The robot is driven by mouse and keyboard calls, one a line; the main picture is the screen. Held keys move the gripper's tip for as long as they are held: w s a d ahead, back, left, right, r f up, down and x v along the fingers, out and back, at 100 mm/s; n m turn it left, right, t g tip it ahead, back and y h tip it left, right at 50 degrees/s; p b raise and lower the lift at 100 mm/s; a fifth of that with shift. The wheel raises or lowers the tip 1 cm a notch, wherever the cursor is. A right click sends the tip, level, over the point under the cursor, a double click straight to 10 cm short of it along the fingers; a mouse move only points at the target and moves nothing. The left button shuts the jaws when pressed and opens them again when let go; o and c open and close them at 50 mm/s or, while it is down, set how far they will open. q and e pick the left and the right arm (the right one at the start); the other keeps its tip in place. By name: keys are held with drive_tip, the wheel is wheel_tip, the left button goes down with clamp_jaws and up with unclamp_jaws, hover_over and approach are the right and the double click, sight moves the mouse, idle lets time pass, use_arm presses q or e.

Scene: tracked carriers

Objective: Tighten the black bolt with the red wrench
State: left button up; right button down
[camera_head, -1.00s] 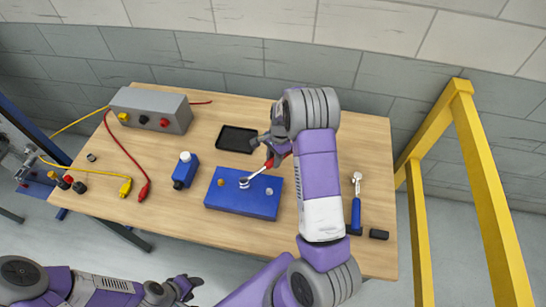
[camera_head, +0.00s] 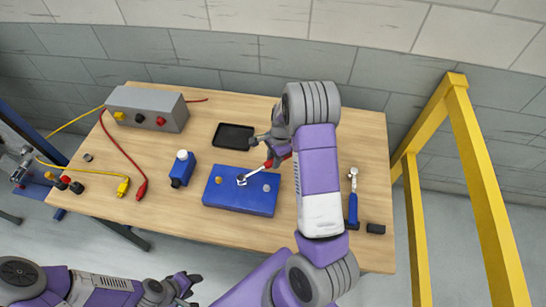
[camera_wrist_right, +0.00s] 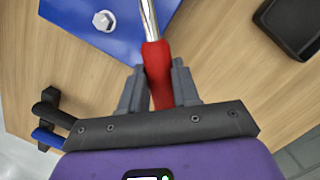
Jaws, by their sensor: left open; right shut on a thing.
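A blue block (camera_head: 238,203) lies on the table with a brass-coloured bolt (camera_head: 219,181) at its left and a silver bolt (camera_head: 266,188) at its right. The silver bolt also shows in the right wrist view (camera_wrist_right: 104,20). My right gripper (camera_wrist_right: 159,82) is shut on the red handle of the wrench (camera_wrist_right: 157,62). In the head view the red wrench (camera_head: 254,173) reaches over the block, its silver head at the middle spot. No black bolt can be made out; the wrench head covers that spot. My left gripper (camera_head: 186,285) is open and empty, off the table's front edge.
A black tray (camera_head: 233,137) is behind the block. A yellow frame (camera_head: 410,200) stands beside the table.

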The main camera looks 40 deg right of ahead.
drive_tip(key=shift+s+m, duration=0.3)
drive_tip(key=shift+s, duration=0.05)
drive_tip(key=shift+s+a+m, duration=0.2)
drive_tip(key=shift+s+m, duration=0.3)
drive_tip(key=shift+s, duration=0.05)
drive_tip(key=shift+w, duration=0.1)
drive_tip(key=shift+w+d+n, duration=0.1)
drive_tip(key=shift+w+n, duration=0.1)
drive_tip(key=shift+n, duration=0.1)
drive_tip(key=shift+r+p, duration=0.1)
drive_tip(key=shift+p, duration=0.2)
drive_tip(key=shift+r+p, duration=1.55)
drive_tip(key=shift+r, duration=0.3)
